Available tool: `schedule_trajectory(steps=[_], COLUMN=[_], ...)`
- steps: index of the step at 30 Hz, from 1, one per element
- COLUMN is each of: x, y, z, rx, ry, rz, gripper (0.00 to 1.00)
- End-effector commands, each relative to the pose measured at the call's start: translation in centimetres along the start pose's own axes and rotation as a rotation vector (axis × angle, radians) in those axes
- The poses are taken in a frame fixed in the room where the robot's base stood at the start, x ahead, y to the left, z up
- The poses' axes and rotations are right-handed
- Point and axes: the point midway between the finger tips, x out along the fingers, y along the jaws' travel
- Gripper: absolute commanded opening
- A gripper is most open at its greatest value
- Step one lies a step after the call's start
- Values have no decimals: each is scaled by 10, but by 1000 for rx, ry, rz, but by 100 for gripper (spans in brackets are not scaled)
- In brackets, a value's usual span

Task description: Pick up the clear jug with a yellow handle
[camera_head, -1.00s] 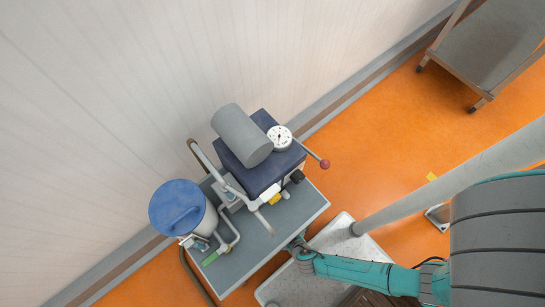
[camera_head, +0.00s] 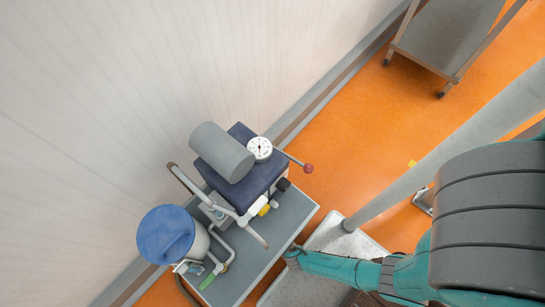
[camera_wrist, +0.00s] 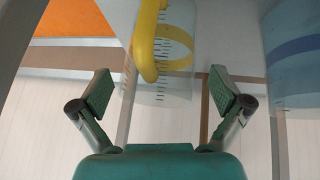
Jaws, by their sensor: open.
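The clear jug (camera_wrist: 181,62) with printed black scale marks shows at the top middle of the wrist view. Its yellow handle (camera_wrist: 147,42) hangs on the side towards the camera. My gripper (camera_wrist: 160,92) is open, with green finger pads spread to either side of the jug's lower part in the picture. Nothing is held between the pads. I cannot tell how far the jug is from the fingers. The jug does not show in the head view, where my teal arm reaches to the cart's edge.
A clear container with a blue band (camera_wrist: 296,47) is right of the jug. In the head view, a grey cart (camera_head: 283,226) carries a machine with a grey cylinder (camera_head: 222,152) and a blue-lidded pot (camera_head: 166,236). A grey trolley (camera_head: 445,33) stands at top right.

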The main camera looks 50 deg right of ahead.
Motion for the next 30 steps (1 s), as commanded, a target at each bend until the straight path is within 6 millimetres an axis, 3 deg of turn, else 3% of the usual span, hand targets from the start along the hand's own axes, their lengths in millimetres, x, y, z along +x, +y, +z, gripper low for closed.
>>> schedule_trajectory(steps=[10,22,23,29,30], x=[36,42,42,42,42], y=[0,0,0,0,0], z=[1,2,1,2,2], rx=[0,0,0,0,0], ry=[1,0,0,0,-1], rz=[2,0,0,-1,0], gripper=[100,100,98,48,46])
